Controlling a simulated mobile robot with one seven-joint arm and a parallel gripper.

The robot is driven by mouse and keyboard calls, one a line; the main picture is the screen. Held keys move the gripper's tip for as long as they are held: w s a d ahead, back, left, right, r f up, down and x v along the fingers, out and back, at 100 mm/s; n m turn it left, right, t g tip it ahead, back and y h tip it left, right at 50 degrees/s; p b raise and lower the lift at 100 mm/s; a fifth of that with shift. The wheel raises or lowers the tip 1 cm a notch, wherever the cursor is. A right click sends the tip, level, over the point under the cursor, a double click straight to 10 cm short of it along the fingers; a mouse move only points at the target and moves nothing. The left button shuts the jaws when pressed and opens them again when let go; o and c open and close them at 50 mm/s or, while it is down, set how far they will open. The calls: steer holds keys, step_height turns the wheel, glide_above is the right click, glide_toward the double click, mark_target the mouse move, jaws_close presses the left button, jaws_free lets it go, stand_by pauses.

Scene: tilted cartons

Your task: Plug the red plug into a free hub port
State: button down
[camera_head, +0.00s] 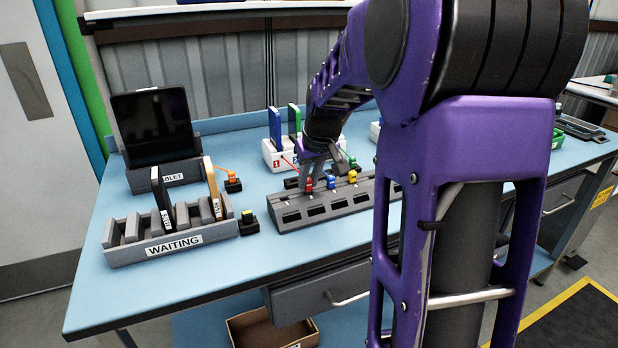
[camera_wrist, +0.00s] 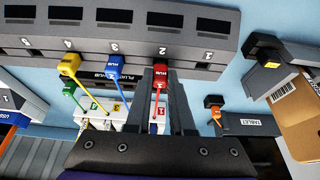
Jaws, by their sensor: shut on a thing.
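The red plug (camera_wrist: 160,76) is between my fingertips, and my gripper (camera_wrist: 163,82) is shut on it. The plug is at the hub port labelled 2, its red cable trailing back between the fingers. Whether it is fully seated cannot be told. The grey hub (camera_head: 342,203) is a long block with numbered ports. A blue plug (camera_wrist: 117,73) is at port 3 and a yellow plug (camera_wrist: 70,64) at port 4. Port 1 (camera_wrist: 205,65) shows no plug. In the head view the red plug (camera_head: 309,185) is below my gripper (camera_head: 312,176).
A white numbered charger block (camera_head: 274,158) holds upright devices behind the hub. A green plug (camera_wrist: 69,88) is near it. A grey WAITING rack (camera_head: 125,255) stands left, beside small black holders with an orange plug (camera_head: 232,176) and a yellow-green plug (camera_head: 247,215). A tablet (camera_head: 153,125) stands behind.

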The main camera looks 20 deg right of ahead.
steer(key=shift+f, duration=0.45)
stand_by(0.4)
steer(key=shift+c, duration=1.5)
jaws_free()
steer(key=shift+r, duration=0.15)
steer(key=shift+r+p, duration=2.65)
steer(key=shift+r, duration=0.8)
